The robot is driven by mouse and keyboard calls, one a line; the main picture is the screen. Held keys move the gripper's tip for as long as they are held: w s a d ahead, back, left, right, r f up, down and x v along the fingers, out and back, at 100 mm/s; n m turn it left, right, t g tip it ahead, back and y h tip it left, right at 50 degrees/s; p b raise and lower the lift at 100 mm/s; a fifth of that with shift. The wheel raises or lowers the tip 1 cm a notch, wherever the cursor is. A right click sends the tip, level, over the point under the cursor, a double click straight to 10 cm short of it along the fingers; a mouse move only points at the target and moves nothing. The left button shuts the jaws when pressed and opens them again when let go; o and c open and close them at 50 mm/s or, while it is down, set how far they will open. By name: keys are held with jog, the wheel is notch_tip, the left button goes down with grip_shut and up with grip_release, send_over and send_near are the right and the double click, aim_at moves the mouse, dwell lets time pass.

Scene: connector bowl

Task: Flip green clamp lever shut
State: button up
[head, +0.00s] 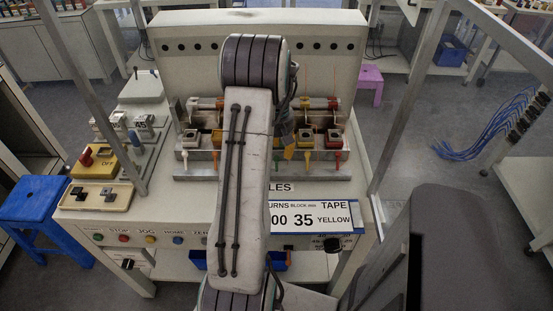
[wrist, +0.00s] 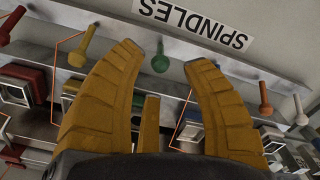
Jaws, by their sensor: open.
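The green clamp lever (wrist: 160,55) shows in the wrist view as a short peg with a rounded end, between my fingertips. My gripper (wrist: 163,56) is open, with one orange-yellow finger on each side of the lever. I cannot tell how far the fingertips are from it in depth, and no contact shows. In the head view my arm covers the middle of the fixture, and I do not see the green lever there.
In the wrist view, a yellow lever (wrist: 85,45) stands left of my fingers and an orange lever (wrist: 263,97) right. A metal rail and an upside-down SPINDLES label (wrist: 195,20) are close by. A yellow block (head: 97,160) sits left on the bench.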

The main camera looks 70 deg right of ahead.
jog(key=shift+f+p, duration=0.8)
jog(key=shift+f, duration=1.7)
grip_shut()
